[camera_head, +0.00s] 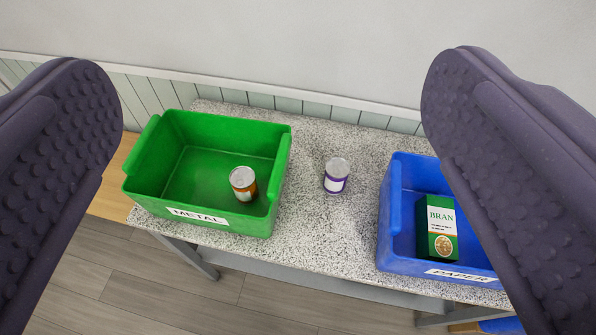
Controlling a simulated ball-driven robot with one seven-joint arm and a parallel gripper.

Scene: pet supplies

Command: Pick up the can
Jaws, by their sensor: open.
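A small can (337,176) with a silver top and a purple and white label stands upright on the speckled table, between the two bins. A second can (243,183), with an orange-brown and white label, stands inside the green bin labelled METAL (270,219). My gripper (270,130) is open and empty, its two dark purple, studded fingers wide apart at the left and right of the view. The can on the table lies between the fingers in the picture, apart from both and well beyond them.
A blue bin labelled PAPER (396,212) stands at the right and holds a green BRAN box (441,228); my right finger hides part of the bin. The speckled table (310,228) is bare around the can. A wall (280,45) runs behind the table.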

